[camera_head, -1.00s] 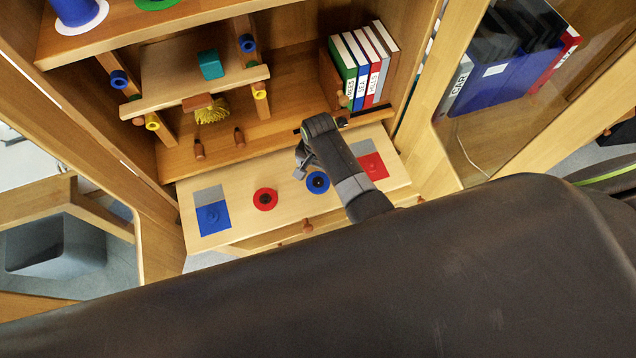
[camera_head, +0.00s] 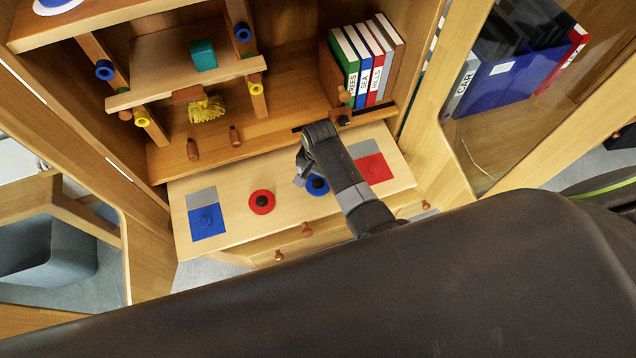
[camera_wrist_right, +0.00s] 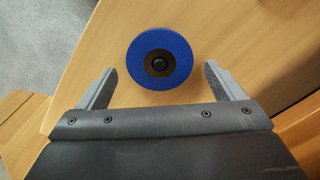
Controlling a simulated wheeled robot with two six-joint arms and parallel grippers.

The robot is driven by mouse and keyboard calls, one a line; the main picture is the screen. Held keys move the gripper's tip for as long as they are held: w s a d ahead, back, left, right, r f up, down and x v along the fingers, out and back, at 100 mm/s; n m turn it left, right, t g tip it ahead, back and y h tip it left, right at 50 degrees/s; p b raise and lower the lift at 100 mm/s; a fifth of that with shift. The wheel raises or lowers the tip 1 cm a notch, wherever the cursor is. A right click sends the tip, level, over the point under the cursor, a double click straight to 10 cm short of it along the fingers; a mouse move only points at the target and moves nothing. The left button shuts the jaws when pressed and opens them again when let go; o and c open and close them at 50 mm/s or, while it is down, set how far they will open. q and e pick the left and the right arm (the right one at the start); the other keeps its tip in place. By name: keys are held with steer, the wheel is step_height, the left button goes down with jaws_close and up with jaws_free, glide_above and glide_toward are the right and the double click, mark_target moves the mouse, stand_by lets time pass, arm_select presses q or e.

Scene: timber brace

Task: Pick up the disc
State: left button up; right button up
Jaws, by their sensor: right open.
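A blue disc (camera_head: 317,186) with a dark centre lies on the wooden work surface (camera_head: 285,200), partly hidden by my right arm in the head view. In the right wrist view the blue disc (camera_wrist_right: 160,56) lies just beyond and between the fingertips. A red disc (camera_head: 262,202) with a dark knob lies to its left in the head view. My right gripper (camera_head: 302,178) is open and empty beside the blue disc; it shows better in the right wrist view (camera_wrist_right: 165,80), its fingers apart. My left gripper is not in view.
A blue and grey marked patch (camera_head: 207,222) is at the surface's left, a red and grey one (camera_head: 373,167) at its right. Behind are shelves with a teal block (camera_head: 203,54), a yellow brush (camera_head: 207,109) and upright books (camera_head: 366,65). The surface between the patch and red disc is clear.

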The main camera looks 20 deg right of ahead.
steer(key=shift+f, duration=0.25)
stand_by(0.3)
steer(key=shift+c, duration=0.4)
steer(key=c, duration=1)
